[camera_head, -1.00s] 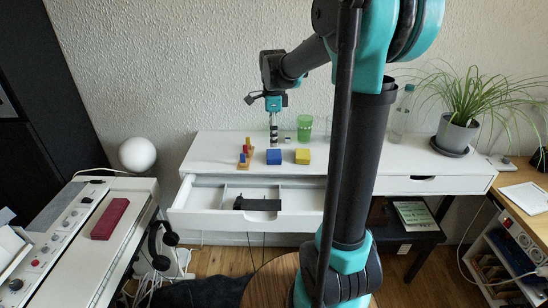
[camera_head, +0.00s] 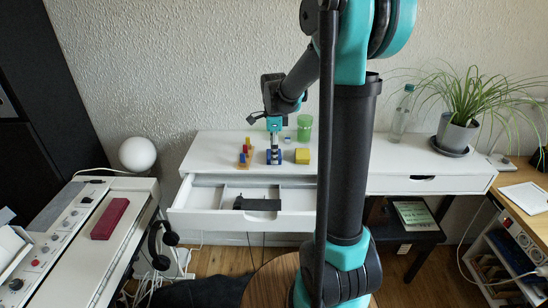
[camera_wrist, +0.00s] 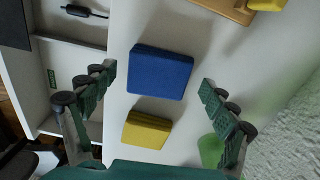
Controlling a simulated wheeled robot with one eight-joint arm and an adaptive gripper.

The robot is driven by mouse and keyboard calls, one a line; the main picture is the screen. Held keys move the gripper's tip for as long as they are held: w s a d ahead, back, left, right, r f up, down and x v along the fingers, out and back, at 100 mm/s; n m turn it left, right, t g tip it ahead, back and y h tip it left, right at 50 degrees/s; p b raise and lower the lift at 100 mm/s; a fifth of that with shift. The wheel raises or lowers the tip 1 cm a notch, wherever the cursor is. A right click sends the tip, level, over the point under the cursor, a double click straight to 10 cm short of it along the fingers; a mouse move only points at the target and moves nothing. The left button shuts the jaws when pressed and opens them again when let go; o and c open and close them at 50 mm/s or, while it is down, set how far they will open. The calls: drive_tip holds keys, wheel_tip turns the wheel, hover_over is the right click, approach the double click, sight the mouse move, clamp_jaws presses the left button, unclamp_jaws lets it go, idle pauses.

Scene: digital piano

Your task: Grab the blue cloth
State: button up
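The blue cloth (camera_head: 274,161) looks like a thick folded square on the white desk, partly hidden behind my gripper in the head view. In the wrist view the blue cloth (camera_wrist: 160,72) lies flat, ahead of and between the two fingers. My gripper (camera_wrist: 157,78) is open and empty, with a green finger on either side of the cloth and clear gaps to it. In the head view my gripper (camera_head: 273,149) points down over the cloth. The exact height above it is hard to tell.
A yellow block (camera_head: 302,156) sits close to the right of the cloth. A wooden toy with coloured pieces (camera_head: 245,155) stands left. A green cup (camera_head: 305,127) is behind. The desk's drawer (camera_head: 240,219) is open in front, holding a black object (camera_head: 257,204).

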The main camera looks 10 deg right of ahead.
drive_tip(key=c, duration=0.8)
